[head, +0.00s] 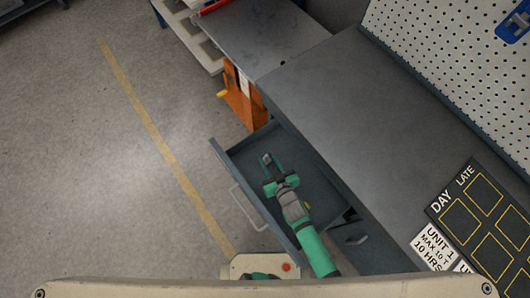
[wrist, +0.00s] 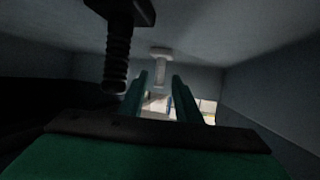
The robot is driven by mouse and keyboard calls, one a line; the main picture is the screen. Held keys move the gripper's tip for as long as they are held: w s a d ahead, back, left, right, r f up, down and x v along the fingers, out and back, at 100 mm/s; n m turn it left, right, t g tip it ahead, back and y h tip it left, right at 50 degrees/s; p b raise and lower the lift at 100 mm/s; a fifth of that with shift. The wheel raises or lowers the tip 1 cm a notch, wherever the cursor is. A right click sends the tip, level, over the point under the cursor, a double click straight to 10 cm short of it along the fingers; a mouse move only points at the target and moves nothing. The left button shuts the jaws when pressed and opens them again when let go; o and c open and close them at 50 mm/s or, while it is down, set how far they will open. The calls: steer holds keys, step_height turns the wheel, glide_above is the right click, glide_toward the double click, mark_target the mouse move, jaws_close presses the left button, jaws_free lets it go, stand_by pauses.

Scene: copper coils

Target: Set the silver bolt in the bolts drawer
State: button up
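The open grey drawer (head: 318,186) is pulled out from under the bench, and my gripper (head: 270,163) reaches down into it. In the wrist view my two green fingers (wrist: 161,80) stand apart with a gap between them. A pale silver bolt (wrist: 160,68) shows in line with that gap, its head at the top of the picture and its shank pointing down. Its shank is narrower than the gap, and I see no finger pressed on it. A dark threaded bolt (wrist: 117,62) stands nearer the camera, at left. In the head view the bolts are too small to tell apart.
The drawer's walls (wrist: 268,90) close in around my gripper. A grey bench top (head: 350,95) lies to the right, with a white pegboard (head: 450,65) behind it. An orange item (head: 243,100) is just beyond the drawer. The floor at left is clear.

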steer(key=v, duration=0.6)
steer(key=shift+w, duration=0.1)
stand_by(0.4)
